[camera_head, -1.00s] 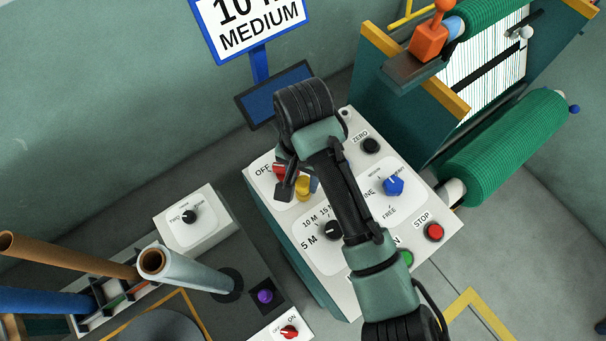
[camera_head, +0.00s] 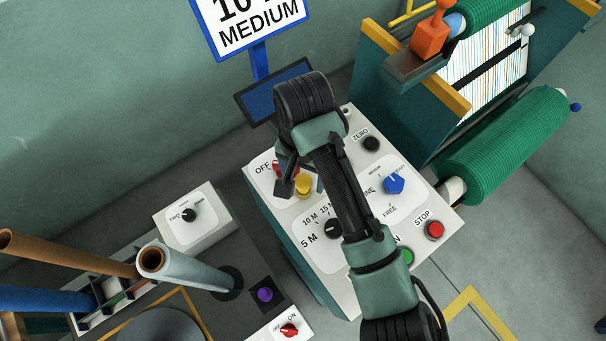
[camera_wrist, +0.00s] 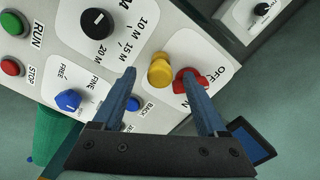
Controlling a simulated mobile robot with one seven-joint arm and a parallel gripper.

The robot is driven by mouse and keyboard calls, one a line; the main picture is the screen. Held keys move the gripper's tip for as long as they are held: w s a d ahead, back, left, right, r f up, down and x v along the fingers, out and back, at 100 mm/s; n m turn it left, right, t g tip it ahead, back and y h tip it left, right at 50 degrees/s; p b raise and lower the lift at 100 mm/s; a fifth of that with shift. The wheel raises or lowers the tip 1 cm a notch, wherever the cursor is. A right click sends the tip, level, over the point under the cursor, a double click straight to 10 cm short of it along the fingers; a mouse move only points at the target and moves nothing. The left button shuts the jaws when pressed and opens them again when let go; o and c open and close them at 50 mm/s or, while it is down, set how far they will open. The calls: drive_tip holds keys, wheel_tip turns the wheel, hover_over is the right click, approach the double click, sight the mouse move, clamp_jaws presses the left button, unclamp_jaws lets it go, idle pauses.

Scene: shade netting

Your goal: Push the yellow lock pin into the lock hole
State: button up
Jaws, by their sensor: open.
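The yellow lock pin (camera_head: 303,185) is a round, stepped yellow knob standing on the white control panel, beside the red OFF switch (camera_head: 279,168). In the wrist view the pin (camera_wrist: 160,69) shows between and beyond my fingertips, with the red switch (camera_wrist: 187,80) beside it, overlapped by the right finger. My gripper (camera_wrist: 158,74) is open and empty, its two blue fingers spread and pointing at the panel. Contact between fingers and pin or switch cannot be told. I cannot make out the lock hole. In the head view my wrist hides part of the panel.
The panel also carries a black length dial (camera_wrist: 97,22), a blue FINE/FREE knob (camera_head: 393,183), a red STOP button (camera_head: 434,230) and a black ZERO button (camera_head: 371,144). A dark screen (camera_head: 272,92) stands behind. A green netting roll (camera_head: 510,145) lies at right.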

wheel_tip(320, 180, up, 12)
drive_tip(key=p, duration=0.4)
idle(0.3)
drive_tip(key=w+a+r+n+t+y+b, duration=0.2)
drive_tip(key=w+a+r+n+t+y, duration=0.1)
drive_tip(key=w+a+r+t, duration=0.45)
wheel_tip(320, 180, up, 37)
drive_tip(key=n+t+h+b, duration=0.25)
drive_tip(key=t+b, duration=0.35)
drive_tip(key=t, duration=1.4)
hover_over(301, 179)
drive_tip(key=s, duration=0.2)
drive_tip(key=shift+d+f+m+h, duration=0.15)
drive_tip(key=shift+d+m+h, duration=0.1)
drive_tip(key=shift+d+m, duration=0.1)
